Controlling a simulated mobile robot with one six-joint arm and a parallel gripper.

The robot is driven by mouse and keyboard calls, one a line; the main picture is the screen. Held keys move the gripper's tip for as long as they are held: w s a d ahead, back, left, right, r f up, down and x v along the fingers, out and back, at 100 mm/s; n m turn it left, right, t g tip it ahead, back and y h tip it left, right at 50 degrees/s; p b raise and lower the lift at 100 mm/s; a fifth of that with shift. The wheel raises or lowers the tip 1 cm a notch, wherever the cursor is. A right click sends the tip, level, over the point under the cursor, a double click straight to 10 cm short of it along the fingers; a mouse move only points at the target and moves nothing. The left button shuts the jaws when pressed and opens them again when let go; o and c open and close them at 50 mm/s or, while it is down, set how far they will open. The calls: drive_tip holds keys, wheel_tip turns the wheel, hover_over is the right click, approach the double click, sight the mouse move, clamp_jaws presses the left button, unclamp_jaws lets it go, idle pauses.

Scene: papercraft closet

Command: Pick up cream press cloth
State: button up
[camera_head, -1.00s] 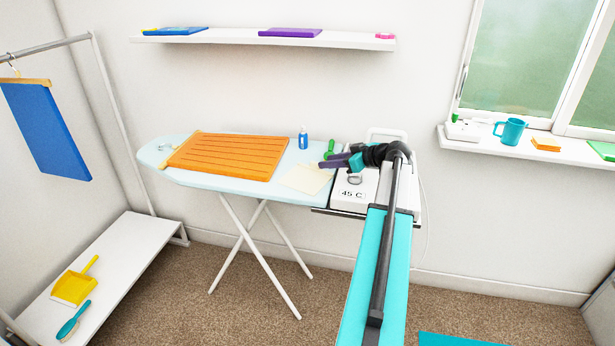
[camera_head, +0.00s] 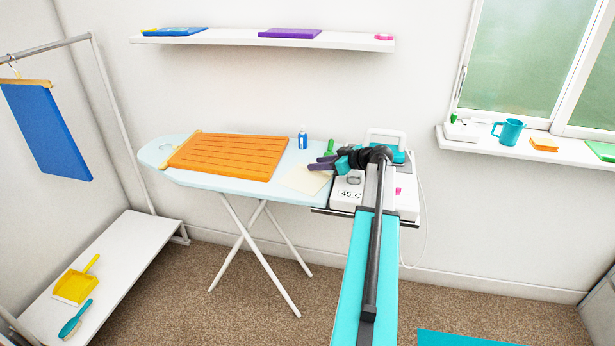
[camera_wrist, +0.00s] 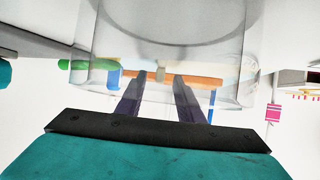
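The cream press cloth (camera_head: 305,179) lies flat on the right part of the pale blue ironing board (camera_head: 215,183). My gripper (camera_head: 322,162) is just above and to the right of the cloth's upper edge, apart from it as far as I can tell. In the wrist view my gripper (camera_wrist: 159,75) shows two dark purple fingers spread apart with nothing held between them. The cloth is not recognisable in the wrist view, where a clear see-through object fills the upper middle.
An orange slatted panel (camera_head: 226,157) covers the board's middle. A blue bottle (camera_head: 303,139) and a green item (camera_head: 328,148) stand behind the cloth. The white "45 C" station (camera_head: 347,195) is at the right, under my arm. A shelf (camera_head: 220,38) hangs above.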

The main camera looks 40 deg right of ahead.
idle(0.3)
clamp_jaws()
drive_tip(key=shift+r, duration=0.15)
wheel_tip(320, 180, up, 10)
drive_tip(key=b, duration=0.1)
drive_tip(key=shift+b, duration=0.3)
idle(0.5)
idle(0.5)
